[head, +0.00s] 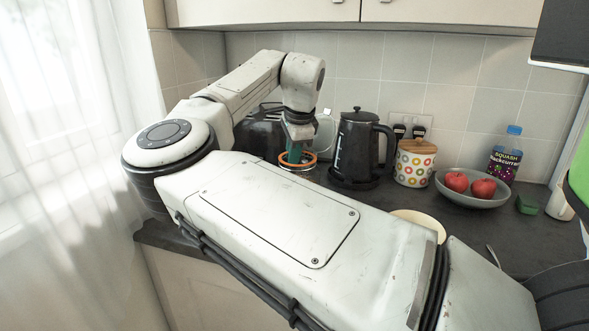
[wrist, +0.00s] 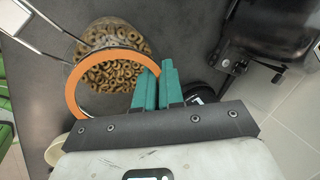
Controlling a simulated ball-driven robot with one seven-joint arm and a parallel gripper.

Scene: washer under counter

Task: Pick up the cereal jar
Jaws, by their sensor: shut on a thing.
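The cereal jar is clear glass with an orange seal ring and a wire clasp. In the wrist view the jar (wrist: 75,92) shows from above, with brown cereal rings inside. My gripper (wrist: 157,88) has teal fingers at the right side of the orange ring and is shut on the jar at its rim. In the head view my gripper (head: 293,155) points down over the counter at the jar's orange ring (head: 312,158). My own arm hides the jar's lower part there, so I cannot tell whether it touches the counter.
A black kettle (head: 354,145) stands just right of the jar. Farther right are a dotted canister (head: 414,166), a grey bowl (head: 462,197) with two red apples, a squash bottle (head: 506,158) and a green sponge (head: 527,204). A black appliance (head: 258,135) stands behind the arm.

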